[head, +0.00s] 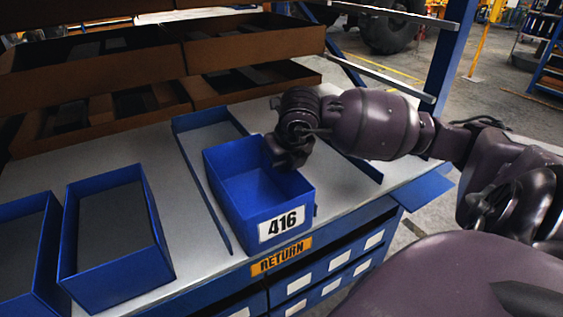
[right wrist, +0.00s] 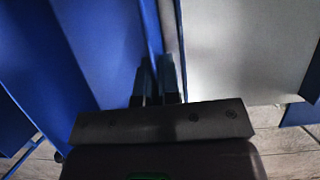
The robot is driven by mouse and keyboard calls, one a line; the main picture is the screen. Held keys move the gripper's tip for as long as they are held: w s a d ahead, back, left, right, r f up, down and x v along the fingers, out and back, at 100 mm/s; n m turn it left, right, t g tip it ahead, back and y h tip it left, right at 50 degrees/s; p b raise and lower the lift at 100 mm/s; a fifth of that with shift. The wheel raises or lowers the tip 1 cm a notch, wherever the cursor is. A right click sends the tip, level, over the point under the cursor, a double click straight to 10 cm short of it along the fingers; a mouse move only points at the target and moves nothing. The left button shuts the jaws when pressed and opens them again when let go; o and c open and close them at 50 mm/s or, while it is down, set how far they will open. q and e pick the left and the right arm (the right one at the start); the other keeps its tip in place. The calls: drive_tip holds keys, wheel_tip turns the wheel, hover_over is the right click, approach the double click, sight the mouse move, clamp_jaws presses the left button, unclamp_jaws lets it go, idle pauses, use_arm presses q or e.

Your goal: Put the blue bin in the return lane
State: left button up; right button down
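The blue bin (head: 236,194), marked 416 on its front, is upright and empty as far as I see inside. It is at the front of the lane with the orange RETURN label (head: 281,257), between the blue side rails (head: 203,190). I cannot tell if its base rests on the surface. My right gripper (head: 284,160) is at the bin's right wall. In the right wrist view, the fingers (right wrist: 156,70) are close together with the thin blue bin wall (right wrist: 152,28) between them. The fingertips are partly hidden in the head view. My left gripper is not in view.
Two other open blue bins (head: 112,235) (head: 25,250) stand to the left on the pale tabletop (head: 185,255). Brown shelf trays (head: 95,72) are behind. A blue post (head: 440,55) rises at the right. Blue drawers (head: 325,275) are below the front edge.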

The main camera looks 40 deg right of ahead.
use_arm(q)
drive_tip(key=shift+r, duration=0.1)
use_arm(e)
drive_tip(key=c, duration=1.7)
unclamp_jaws()
drive_tip(key=shift+f, duration=0.1)
drive_tip(key=shift+c, duration=0.2)
drive_tip(key=o, duration=0.4)
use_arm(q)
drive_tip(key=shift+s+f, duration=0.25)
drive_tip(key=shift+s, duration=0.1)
use_arm(e)
drive_tip(key=shift+r, duration=0.25)
drive_tip(key=p+v, duration=0.1)
drive_tip(key=v, duration=0.9)
drive_tip(key=shift+s+r, duration=0.2)
drive_tip(key=shift+r, duration=0.05)
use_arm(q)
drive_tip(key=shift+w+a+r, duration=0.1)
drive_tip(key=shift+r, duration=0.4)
use_arm(e)
drive_tip(key=shift+s+a+r, duration=0.1)
drive_tip(key=shift+s+r, duration=0.15)
drive_tip(key=shift+r, duration=0.35)
